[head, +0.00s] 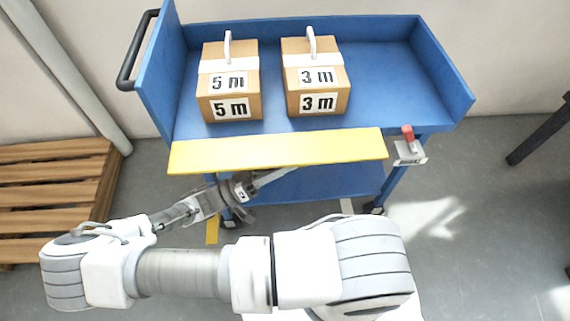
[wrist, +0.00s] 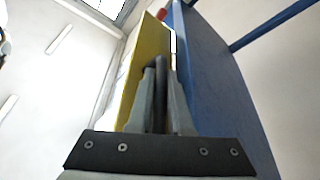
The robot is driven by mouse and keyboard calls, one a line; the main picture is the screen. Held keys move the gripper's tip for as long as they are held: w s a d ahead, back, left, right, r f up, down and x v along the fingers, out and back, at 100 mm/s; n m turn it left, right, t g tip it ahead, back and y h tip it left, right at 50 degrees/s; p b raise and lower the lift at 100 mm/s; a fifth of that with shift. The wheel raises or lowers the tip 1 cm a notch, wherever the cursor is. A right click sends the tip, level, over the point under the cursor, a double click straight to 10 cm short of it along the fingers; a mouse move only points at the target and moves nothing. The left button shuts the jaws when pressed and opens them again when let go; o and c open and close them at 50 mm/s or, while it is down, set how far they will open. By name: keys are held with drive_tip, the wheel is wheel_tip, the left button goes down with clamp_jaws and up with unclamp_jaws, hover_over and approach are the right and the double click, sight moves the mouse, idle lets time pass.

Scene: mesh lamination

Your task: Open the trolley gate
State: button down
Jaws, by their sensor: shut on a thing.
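The blue trolley (head: 375,85) stands in front of me. Its yellow gate (head: 280,150) runs along the near edge of the deck in the head view. The yellow gate also fills the centre left of the wrist view (wrist: 148,62), beside the blue trolley body (wrist: 215,80). A red latch (head: 407,132) on a pale bracket sits just past the gate's right end. My gripper (head: 262,182) is at the near side of the gate, below its top edge. In the wrist view its fingers (wrist: 160,95) are shut on a dark bar, seemingly the gate's handle, partly hidden by them.
Two cardboard boxes, marked 5 m (head: 229,85) and 3 m (head: 317,80), stand on the deck behind the gate. A black push handle (head: 136,50) is at the trolley's left end. Wooden pallets (head: 55,190) lie at the left.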

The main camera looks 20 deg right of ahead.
drive_tip(key=c, duration=0.8)
unclamp_jaws()
drive_tip(key=shift+c, duration=0.2)
drive_tip(key=s+p+v, duration=0.1)
drive_tip(key=v, duration=1.6)
drive_tip(key=shift+w+a, duration=0.25)
drive_tip(key=shift+w, duration=0.25)
drive_tip(key=shift+s, duration=0.15)
